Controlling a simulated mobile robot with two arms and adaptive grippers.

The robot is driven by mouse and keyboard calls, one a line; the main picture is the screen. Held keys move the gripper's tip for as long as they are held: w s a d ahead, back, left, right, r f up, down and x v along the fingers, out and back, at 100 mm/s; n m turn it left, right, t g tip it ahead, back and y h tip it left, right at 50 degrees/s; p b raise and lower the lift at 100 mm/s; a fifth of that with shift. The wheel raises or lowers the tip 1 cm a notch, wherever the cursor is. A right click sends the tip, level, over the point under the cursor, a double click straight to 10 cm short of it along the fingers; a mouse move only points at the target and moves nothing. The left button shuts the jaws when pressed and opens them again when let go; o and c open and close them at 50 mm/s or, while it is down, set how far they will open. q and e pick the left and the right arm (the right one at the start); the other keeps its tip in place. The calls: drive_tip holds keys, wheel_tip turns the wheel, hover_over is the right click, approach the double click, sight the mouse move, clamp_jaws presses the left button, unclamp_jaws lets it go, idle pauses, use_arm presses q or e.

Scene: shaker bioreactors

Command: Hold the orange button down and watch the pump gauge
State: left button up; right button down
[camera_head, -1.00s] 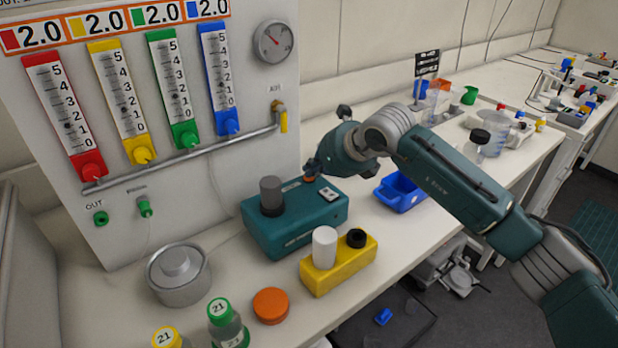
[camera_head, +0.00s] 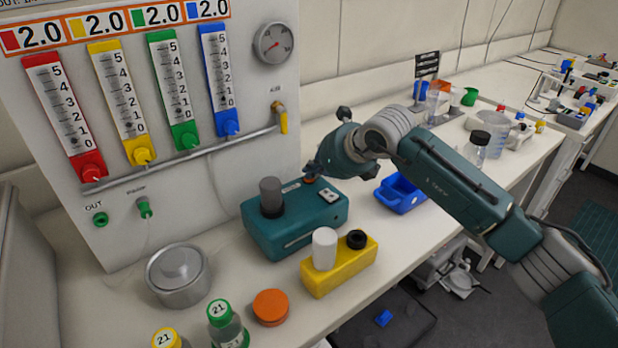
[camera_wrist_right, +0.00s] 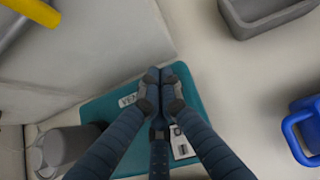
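The teal pump box (camera_head: 290,232) stands on the bench with a grey cylinder (camera_head: 271,196) on top. The orange button (camera_head: 308,180) barely shows at its far edge, beneath my right gripper (camera_head: 313,170). The right gripper's fingers are closed together with nothing between them. In the right wrist view, the fingertips (camera_wrist_right: 160,74) are over the edge of the teal box (camera_wrist_right: 98,112) and hide the button, so I cannot tell whether it is pressed. The round gauge (camera_head: 273,43) is on the panel, its red needle pointing to the lower left. My left gripper is out of view.
The panel carries flow tubes in red (camera_head: 67,115), yellow (camera_head: 121,102), green (camera_head: 174,90) and blue (camera_head: 219,80). A yellow block (camera_head: 338,266), steel pot (camera_head: 178,275), orange lid (camera_head: 271,307) and blue tray (camera_head: 399,195) sit around the pump.

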sight(313, 180)
drive_tip(key=shift+r, duration=0.8)
drive_tip(key=shift+r, duration=0.1)
drive_tip(key=shift+r+p, duration=1.25)
drive_tip(key=shift+r, duration=1.15)
